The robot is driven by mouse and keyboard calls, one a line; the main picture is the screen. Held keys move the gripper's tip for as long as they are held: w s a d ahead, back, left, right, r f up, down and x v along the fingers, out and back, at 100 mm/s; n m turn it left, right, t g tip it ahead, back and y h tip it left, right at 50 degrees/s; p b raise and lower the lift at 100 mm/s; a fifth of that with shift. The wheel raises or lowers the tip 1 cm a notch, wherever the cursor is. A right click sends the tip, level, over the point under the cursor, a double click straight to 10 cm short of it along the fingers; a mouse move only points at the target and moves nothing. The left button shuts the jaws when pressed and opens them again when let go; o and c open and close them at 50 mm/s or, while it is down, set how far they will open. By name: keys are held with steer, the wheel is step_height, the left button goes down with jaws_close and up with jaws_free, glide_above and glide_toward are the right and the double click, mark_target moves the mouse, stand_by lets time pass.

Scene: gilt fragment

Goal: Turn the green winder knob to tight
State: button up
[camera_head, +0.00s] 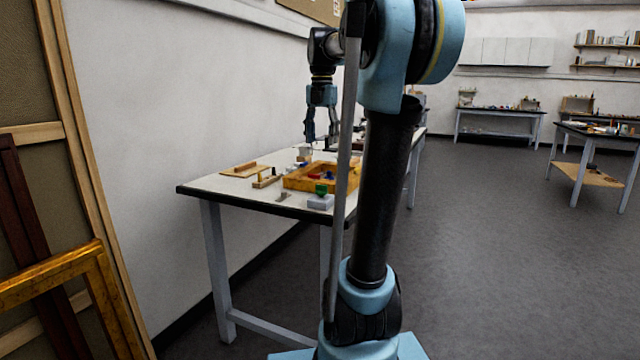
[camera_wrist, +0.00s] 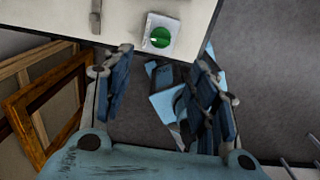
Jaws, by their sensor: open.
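The green winder knob (camera_head: 321,189) sits on a pale block (camera_head: 320,202) near the front edge of the work table. In the wrist view the knob (camera_wrist: 160,37) is a round green disc with a line across it, on a white square base (camera_wrist: 149,46). My gripper (camera_head: 322,140) hangs above the table, farther back than the knob. In the wrist view my gripper (camera_wrist: 162,65) is open and empty, its fingers spread wide. The knob shows beyond the fingertips, between them in the picture, and nothing touches it. Any tightness marking is too small to read.
The table (camera_head: 225,185) also holds a yellow-brown tray (camera_head: 297,184) with colored items and a wooden piece (camera_head: 245,169). A grey metal piece (camera_wrist: 96,17) lies left of the knob in the wrist view. Gilt frames (camera_head: 60,275) lean at the left. Open floor lies right.

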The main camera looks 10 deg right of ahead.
mark_target(321, 191)
step_height(321, 191, down, 15)
stand_by(0.5)
steer(key=shift+c, duration=0.3)
steer(key=c, duration=1)
